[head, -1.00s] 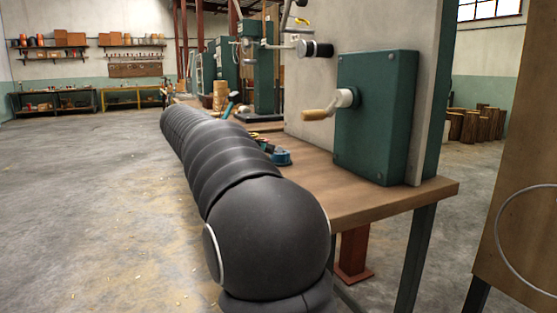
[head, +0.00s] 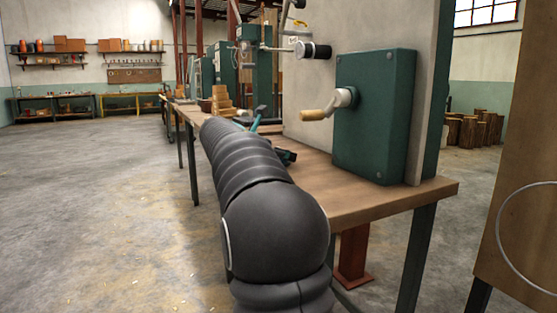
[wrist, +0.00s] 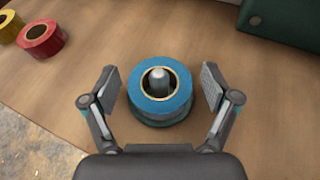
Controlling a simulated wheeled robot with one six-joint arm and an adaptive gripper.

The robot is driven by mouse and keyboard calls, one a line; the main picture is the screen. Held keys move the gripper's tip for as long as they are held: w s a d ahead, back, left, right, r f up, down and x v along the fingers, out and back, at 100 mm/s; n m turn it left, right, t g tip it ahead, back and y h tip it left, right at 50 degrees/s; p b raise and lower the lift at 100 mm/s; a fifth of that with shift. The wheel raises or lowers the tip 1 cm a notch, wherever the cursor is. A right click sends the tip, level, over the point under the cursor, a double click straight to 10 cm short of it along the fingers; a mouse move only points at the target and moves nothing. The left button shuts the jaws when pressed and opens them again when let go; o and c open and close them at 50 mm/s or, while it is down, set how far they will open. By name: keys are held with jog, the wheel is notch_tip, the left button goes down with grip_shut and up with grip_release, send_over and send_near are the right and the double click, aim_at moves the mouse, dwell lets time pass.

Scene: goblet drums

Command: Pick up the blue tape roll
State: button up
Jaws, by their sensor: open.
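The blue tape roll (wrist: 166,107) lies flat on the wooden bench in the wrist view, near the picture's middle. A rounded grey metal post shows in its hole, and a darker teal layer shows beneath its front edge. My gripper (wrist: 160,76) is open, with one finger to the left of the roll and one to the right. Gaps show between both fingers and the roll, and nothing is held. In the head view my arm covers this part of the bench, and I cannot clearly make out the roll there.
A red tape roll (wrist: 42,39) and a yellow roll (wrist: 9,27) lie at the far left of the wooden bench (wrist: 95,45) in the wrist view. The bench's edge runs along the lower left. A green crank box (head: 376,118) stands on the bench to the right.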

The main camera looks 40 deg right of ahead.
jog(key=c, duration=1.4)
jog(key=shift+r, duration=0.1)
